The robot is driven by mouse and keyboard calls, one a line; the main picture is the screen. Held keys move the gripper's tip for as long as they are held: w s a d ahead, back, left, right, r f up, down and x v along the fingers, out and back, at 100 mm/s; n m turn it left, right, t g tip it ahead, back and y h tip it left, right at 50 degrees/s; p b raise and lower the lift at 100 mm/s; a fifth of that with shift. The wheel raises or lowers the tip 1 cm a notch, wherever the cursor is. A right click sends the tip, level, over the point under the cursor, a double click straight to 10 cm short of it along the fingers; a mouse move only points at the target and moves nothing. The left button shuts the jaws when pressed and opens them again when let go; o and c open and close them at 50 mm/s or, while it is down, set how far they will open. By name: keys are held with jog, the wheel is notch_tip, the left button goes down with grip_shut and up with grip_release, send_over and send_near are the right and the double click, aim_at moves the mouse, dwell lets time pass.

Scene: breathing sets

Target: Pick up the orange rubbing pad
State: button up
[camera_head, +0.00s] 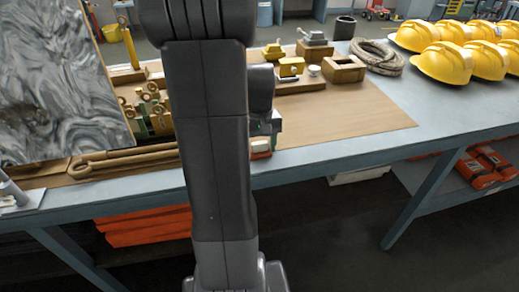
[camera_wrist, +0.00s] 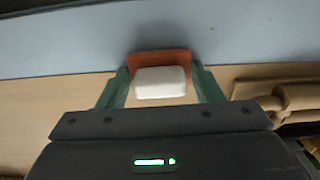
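The orange rubbing pad (camera_wrist: 160,58) is an orange piece with a white block on it. In the wrist view it lies between the tips of my two green fingers, near the table's edge. My gripper (camera_wrist: 160,80) is open, with one finger on each side of the pad. Gaps show beside the white block; whether the fingertips touch the orange sides I cannot tell. In the head view a small part of the pad (camera_head: 260,147) shows at the front table edge, beside my arm, which hides most of the gripper.
A wooden board (camera_head: 350,117) covers part of the grey-blue table (camera_head: 440,107). Wooden tools (camera_head: 110,160) and a marbled panel (camera_head: 60,85) are on the left. Wooden blocks, coiled rope (camera_head: 378,57) and yellow helmets (camera_head: 442,62) stand further back. The board's right part is clear.

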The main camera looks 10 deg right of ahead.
aim_at(260, 143)
jog(key=shift+c, duration=1)
jog(key=shift+r, duration=0.1)
jog(key=shift+r, duration=0.4)
notch_tip(260, 143, up, 9)
jog(key=shift+o, duration=0.6)
jog(key=shift+c, duration=0.2)
